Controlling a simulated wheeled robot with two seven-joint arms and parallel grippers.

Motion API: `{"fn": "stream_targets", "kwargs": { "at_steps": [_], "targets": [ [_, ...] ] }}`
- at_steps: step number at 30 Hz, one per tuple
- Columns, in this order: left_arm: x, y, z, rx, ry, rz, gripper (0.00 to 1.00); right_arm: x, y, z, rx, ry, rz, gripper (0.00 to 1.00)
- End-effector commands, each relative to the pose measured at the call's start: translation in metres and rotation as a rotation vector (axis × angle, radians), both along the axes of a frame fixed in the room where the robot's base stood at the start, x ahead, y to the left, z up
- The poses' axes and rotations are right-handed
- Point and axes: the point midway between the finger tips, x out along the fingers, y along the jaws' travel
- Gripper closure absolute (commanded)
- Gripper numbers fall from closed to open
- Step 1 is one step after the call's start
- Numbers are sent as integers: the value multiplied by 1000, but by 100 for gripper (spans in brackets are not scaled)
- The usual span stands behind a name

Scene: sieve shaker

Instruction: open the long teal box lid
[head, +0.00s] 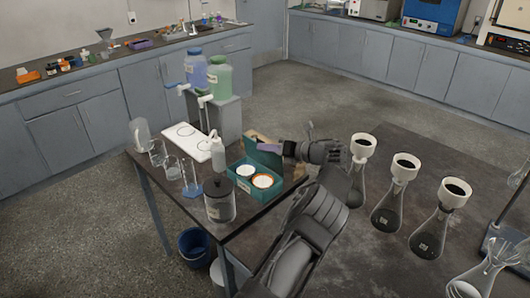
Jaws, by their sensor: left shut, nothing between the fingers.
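The long teal box (240,184) sits on the dark table, to the right of a clear jar. Its teal lid (262,157) stands raised along the back side, so the inside shows. Two round white pieces, one with an orange rim (263,181), lie inside. My left gripper (268,148) is shut and empty, with its fingers pointing left at the top edge of the raised lid. I cannot tell whether they touch it. My right gripper is not in view.
A lidded glass jar (220,205), a squeeze bottle (218,153) and several glass vessels stand left of the box. Blue (194,73) and green (221,82) containers stand behind. Several flasks with white funnels (404,166) stand to the right.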

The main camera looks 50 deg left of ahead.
Motion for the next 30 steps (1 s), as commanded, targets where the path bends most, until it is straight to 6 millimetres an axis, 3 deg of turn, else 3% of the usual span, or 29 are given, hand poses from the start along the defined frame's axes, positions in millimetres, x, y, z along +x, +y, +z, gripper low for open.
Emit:
{"fn": "stream_targets", "kwargs": {
  "at_steps": [23, 30],
  "targets": [
    [6, -1, 2, 0, 1, -2, 100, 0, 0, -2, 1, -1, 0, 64],
    [12, -21, 6, 0, -1, -3, 100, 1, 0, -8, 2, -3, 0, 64]
  ]
}}
